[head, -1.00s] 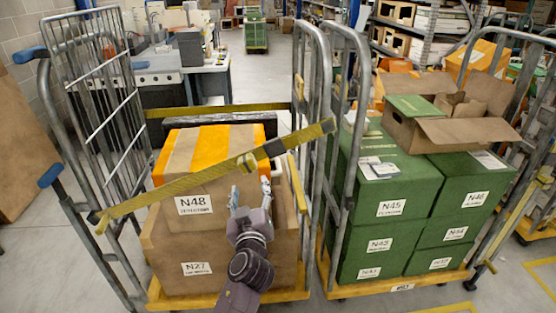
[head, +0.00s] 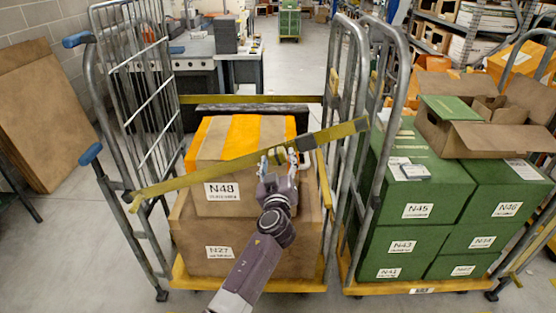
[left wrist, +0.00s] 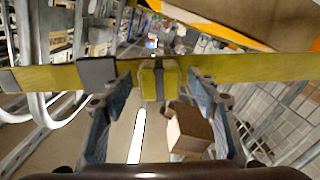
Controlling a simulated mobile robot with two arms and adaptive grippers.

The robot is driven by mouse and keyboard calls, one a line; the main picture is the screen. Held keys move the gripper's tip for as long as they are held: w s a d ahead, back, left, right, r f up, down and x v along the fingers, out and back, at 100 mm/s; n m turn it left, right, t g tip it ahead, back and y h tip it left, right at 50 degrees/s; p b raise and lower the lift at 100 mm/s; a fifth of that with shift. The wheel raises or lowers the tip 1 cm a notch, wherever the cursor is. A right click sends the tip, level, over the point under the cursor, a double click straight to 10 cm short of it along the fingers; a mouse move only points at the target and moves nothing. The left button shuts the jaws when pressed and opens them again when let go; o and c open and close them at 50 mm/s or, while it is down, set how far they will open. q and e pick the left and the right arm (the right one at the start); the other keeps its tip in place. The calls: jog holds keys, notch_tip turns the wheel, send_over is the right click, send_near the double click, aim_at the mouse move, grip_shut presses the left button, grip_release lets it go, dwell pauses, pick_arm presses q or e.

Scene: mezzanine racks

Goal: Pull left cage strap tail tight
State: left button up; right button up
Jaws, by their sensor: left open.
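The yellow cage strap (head: 220,176) runs slantwise across the front of the left cage (head: 97,110), low at the left and high at the right. A dark buckle (head: 308,142) sits on it right of the middle. My left gripper (head: 278,158) is open just below and in front of the strap, left of the buckle. In the left wrist view the strap (left wrist: 50,78) crosses ahead of both fingers. A short yellow piece with a grey band (left wrist: 158,82), perhaps the tail, shows between the open fingers; I cannot tell if they touch it. My right gripper is out of view.
Behind the strap, carton N48 (head: 213,170) stands on carton N27 (head: 196,235). Another cage with green boxes (head: 415,245) and an open carton (head: 470,138) stands close on the right. The floor at left is clear up to a leaning brown board (head: 40,120).

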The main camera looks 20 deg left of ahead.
pick_arm(q)
jog(key=shift+c, duration=0.6)
grip_shut()
jog(key=a+f+b, duration=0.1)
jog(key=a, duration=0.1)
jog(key=s+a+f+b, duration=0.1)
jog(key=a, duration=0.1)
jog(key=a+f, duration=0.1)
jog(key=a, duration=0.1)
jog(key=shift+s+a+b, duration=0.15)
jog(key=shift+s+b, duration=0.25)
jog(key=shift+s+a+f, duration=0.1)
jog(key=shift+a, duration=0.2)
jog(key=shift+c, duration=1)
grip_release()
jog(key=o, duration=0.3)
jog(key=shift+a, duration=0.1)
